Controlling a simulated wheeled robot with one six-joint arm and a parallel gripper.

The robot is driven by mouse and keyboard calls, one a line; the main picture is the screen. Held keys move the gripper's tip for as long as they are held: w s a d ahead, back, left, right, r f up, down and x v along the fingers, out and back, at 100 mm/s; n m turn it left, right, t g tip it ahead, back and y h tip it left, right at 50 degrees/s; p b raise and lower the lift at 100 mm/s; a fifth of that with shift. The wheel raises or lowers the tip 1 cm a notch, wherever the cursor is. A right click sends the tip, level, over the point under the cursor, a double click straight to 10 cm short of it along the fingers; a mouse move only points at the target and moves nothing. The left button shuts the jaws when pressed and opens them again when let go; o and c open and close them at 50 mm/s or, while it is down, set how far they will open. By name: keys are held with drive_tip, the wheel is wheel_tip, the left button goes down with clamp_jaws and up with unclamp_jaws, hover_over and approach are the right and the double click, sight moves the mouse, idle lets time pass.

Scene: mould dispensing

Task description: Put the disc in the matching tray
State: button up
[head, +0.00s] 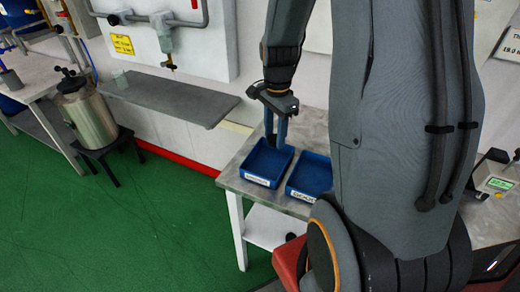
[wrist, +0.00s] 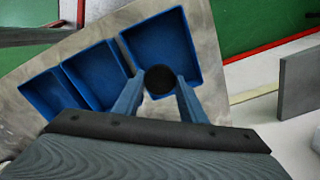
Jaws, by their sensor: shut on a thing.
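My gripper (head: 276,140) points down over the left blue tray (head: 263,164) on the metal table. In the wrist view, its two blue fingers (wrist: 159,92) are shut on a black round disc (wrist: 160,77). The disc is held in front of the near edge of the end blue tray (wrist: 158,40), which looks empty. Two more blue trays, a middle one (wrist: 97,72) and a far-left one (wrist: 46,92), stand beside it and look empty. The head view shows a second tray (head: 312,172). Both front labels are too small to read surely. The disc is not clear in the head view.
The metal table (head: 234,178) has a bare strip around the trays. A grey wall shelf (head: 170,98) is to its left. A steel vessel (head: 90,112) stands on a dark stool further left. A device with a green display (head: 493,182) is at the right. The green floor is open at front left.

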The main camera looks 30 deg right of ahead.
drive_tip(key=shift+w+f, duration=0.2)
drive_tip(key=shift+w, duration=0.15)
wheel_tip(320, 180, down, 6)
drive_tip(key=b, duration=0.5)
drive_tip(key=shift+s+r, duration=0.1)
drive_tip(key=shift+r, duration=0.05)
drive_tip(key=o, duration=1.1)
drive_tip(key=shift+o, duration=0.2)
drive_tip(key=shift+r, duration=0.15)
drive_tip(key=shift+r+b, duration=0.85)
drive_tip(key=shift+r, duration=2.95)
